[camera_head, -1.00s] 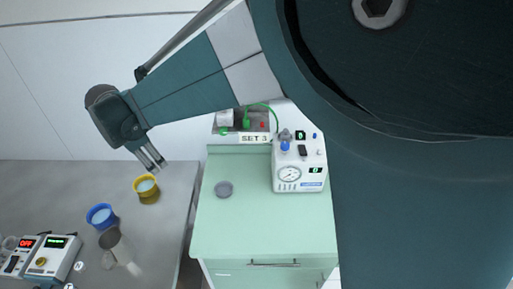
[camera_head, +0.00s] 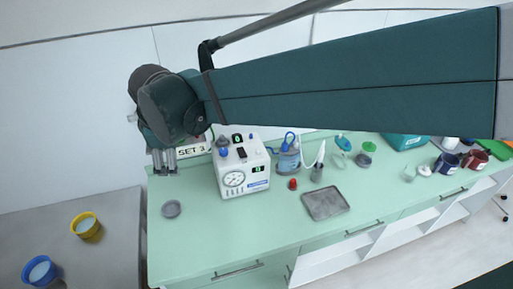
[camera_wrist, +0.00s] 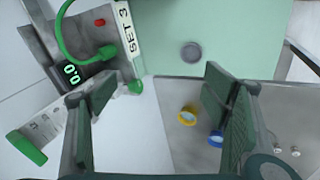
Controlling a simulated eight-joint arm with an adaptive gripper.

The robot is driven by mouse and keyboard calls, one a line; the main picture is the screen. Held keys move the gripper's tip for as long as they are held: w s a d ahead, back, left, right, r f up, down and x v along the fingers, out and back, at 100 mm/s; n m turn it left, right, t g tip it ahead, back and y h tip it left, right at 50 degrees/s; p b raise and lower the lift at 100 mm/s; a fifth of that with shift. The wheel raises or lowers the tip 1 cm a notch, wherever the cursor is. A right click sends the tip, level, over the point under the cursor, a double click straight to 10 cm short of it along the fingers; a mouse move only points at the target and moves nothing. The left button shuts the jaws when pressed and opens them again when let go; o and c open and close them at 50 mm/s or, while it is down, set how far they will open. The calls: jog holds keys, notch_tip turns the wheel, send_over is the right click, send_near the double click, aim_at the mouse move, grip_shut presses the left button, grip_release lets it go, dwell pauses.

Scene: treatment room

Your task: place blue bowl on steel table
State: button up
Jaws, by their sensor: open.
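The blue bowl (camera_head: 40,270) with a pale blue inside stands on the steel table (camera_head: 112,228) at the lower left of the head view. In the wrist view the blue bowl (camera_wrist: 215,138) shows beside a finger, which partly covers it. A yellow bowl (camera_head: 86,226) stands behind it on the same table, also seen in the wrist view (camera_wrist: 187,116). My gripper (camera_head: 164,163) is open and empty, raised near the SET 3 sign, apart from both bowls. In the wrist view its fingers (camera_wrist: 158,100) are spread wide.
A green counter (camera_head: 210,240) adjoins the table on the right. It holds a grey round dish (camera_head: 171,209), a white gauge device (camera_head: 241,168), a flat grey tray (camera_head: 325,203) and several small containers. The counter's front left is clear.

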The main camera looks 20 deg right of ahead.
jog(key=s+d+f+m, duration=0.1)
jog(key=s+d+m, duration=0.4)
jog(key=d, duration=0.4)
jog(key=s+d+f+m+t, duration=0.1)
jog(key=s+d+m, duration=0.4)
jog(key=s+d, duration=0.2)
jog(key=s+d+f+m+t, duration=0.1)
jog(key=s+d+m, duration=0.4)
jog(key=d, duration=0.7)
jog(key=shift+s+f+m+h, duration=0.3)
jog(key=shift+s+m+h, duration=0.1)
jog(key=shift+s, duration=0.5)
jog(key=shift+f, duration=0.1)
jog(key=shift+f+b, duration=0.95)
jog(key=shift+b, duration=0.1)
